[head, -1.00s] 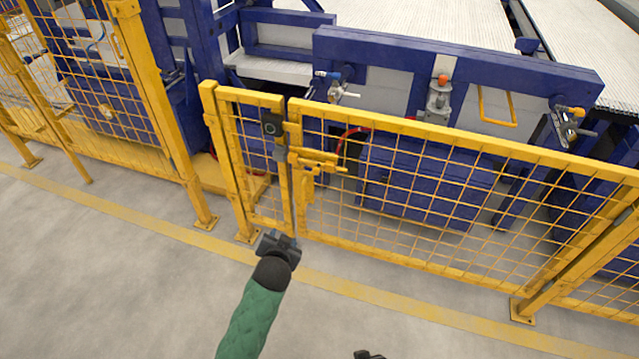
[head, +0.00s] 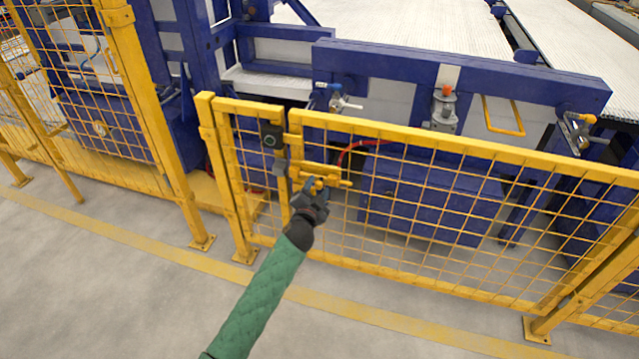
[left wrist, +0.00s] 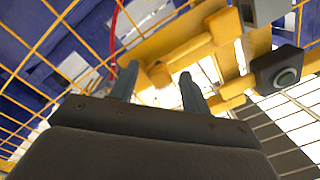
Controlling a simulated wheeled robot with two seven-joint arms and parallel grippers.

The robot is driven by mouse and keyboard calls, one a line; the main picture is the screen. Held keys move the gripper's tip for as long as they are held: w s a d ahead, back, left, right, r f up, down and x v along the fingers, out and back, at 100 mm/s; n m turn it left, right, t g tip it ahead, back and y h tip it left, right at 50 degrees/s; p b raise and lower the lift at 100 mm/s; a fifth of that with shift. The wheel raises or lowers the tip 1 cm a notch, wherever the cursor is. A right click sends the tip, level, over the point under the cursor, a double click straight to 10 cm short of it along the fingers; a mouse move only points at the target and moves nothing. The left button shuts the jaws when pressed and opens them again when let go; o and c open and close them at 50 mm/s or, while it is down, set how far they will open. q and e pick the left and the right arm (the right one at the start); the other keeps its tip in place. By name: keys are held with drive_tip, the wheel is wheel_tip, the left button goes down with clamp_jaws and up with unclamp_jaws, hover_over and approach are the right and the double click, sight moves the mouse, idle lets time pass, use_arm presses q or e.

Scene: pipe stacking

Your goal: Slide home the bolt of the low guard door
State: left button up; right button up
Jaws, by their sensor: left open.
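The low guard door (head: 430,205) is a yellow mesh panel and appears shut against the short fixed panel (head: 232,165) on its left. The yellow bolt (head: 322,171) lies across the door's upper left edge; the yellow bolt assembly also shows in the left wrist view (left wrist: 180,40). My left gripper (head: 317,187) is open at the bolt, just below and in front of it. In the left wrist view its two fingers (left wrist: 158,86) point at the yellow bolt parts, with yellow metal showing between the tips. I cannot tell whether they touch. My right gripper is out of view.
A dark box with a round button (head: 271,134) sits left of the bolt, and close by in the left wrist view (left wrist: 284,72). A blue machine (head: 430,200) stands behind the fence. The grey floor (head: 130,300) in front is clear.

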sight(316, 187)
use_arm(q)
drive_tip(key=shift+x, duration=1.5)
